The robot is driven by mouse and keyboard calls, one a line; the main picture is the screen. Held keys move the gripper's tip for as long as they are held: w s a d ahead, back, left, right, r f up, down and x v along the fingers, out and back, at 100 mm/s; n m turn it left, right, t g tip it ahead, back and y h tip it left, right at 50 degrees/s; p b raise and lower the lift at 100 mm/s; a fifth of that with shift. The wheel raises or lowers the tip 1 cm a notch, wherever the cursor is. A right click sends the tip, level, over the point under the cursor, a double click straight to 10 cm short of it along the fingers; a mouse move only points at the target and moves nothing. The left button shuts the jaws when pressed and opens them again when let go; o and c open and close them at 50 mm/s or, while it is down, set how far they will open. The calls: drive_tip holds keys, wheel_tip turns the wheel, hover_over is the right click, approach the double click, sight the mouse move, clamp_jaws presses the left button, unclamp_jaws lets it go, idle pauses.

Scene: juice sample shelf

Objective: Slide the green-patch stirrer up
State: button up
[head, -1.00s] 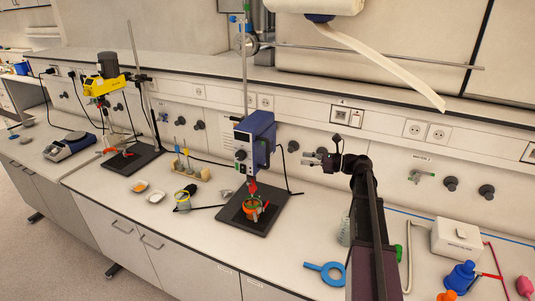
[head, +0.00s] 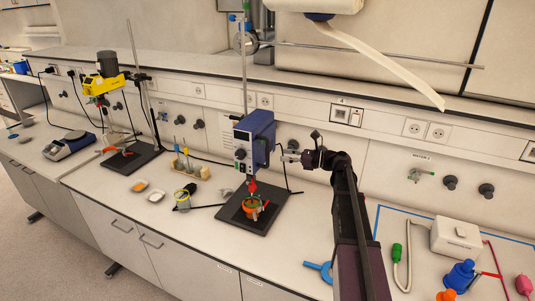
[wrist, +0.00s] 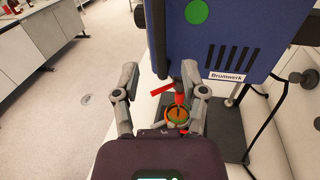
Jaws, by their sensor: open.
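The stirrer is a blue box (head: 262,135) with a pale front panel, mounted on an upright rod (head: 244,75). In the wrist view its blue side (wrist: 230,30) fills the upper right, with a round green patch (wrist: 197,12) and a white "Brumwerk" label. My gripper (head: 285,154) is beside the stirrer's right side in the head view. In the wrist view my gripper (wrist: 160,72) has its fingers spread with nothing held between them. Whether a finger touches the housing is unclear.
An orange vessel (head: 251,205) stands below the stirrer on a black base plate (head: 262,222). A second, yellow stirrer (head: 107,85) stands at the left.

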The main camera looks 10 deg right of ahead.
sight(268, 167)
drive_tip(key=shift+x, duration=3.5)
clamp_jaws()
